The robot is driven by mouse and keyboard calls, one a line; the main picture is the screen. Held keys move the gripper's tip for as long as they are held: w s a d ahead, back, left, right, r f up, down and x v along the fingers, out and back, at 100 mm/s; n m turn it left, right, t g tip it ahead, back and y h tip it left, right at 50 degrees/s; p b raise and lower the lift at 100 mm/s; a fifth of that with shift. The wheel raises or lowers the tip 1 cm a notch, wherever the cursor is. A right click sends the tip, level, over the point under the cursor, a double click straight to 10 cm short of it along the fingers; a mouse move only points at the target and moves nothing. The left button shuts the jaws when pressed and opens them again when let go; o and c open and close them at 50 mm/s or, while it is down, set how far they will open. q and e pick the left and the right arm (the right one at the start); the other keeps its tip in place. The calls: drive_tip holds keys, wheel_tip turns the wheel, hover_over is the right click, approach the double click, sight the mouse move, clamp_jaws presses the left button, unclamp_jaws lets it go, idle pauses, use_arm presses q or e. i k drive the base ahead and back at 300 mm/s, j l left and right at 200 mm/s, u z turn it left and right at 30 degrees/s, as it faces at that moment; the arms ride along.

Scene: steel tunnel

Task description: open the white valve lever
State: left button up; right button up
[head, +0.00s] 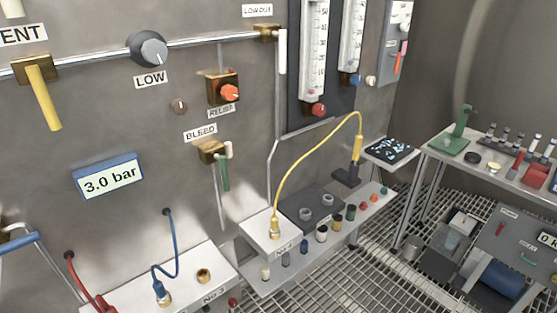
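The white valve lever (282,52) hangs straight down from a brass valve body (266,33) at the right end of the horizontal steel pipe, under the LOW OUT label (257,10). It points across the line of that pipe. A thin pipe runs down the wall just below it. Nothing touches the lever. Neither my left nor my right gripper shows in the head view.
A yellow lever (43,97), a grey LOW knob (148,49) and an orange relief knob (230,92) sit nearby. A green lever (224,175) hangs below BLEED. A dark gauge panel (336,100) stands right of the white lever. A yellow hose (310,152) arches below.

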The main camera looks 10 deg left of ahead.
sight(281, 34)
drive_tip(key=i+u, duration=0.1)
drive_tip(key=u, duration=0.3)
drive_tip(key=l+u, duration=0.1)
drive_tip(key=u, duration=0.3)
drive_tip(key=i+l+u, duration=0.1)
drive_tip(key=u, duration=0.3)
drive_tip(key=i+l+u, duration=0.1)
drive_tip(key=u, duration=0.3)
drive_tip(key=k+j, duration=0.1)
drive_tip(key=i+l, duration=0.1)
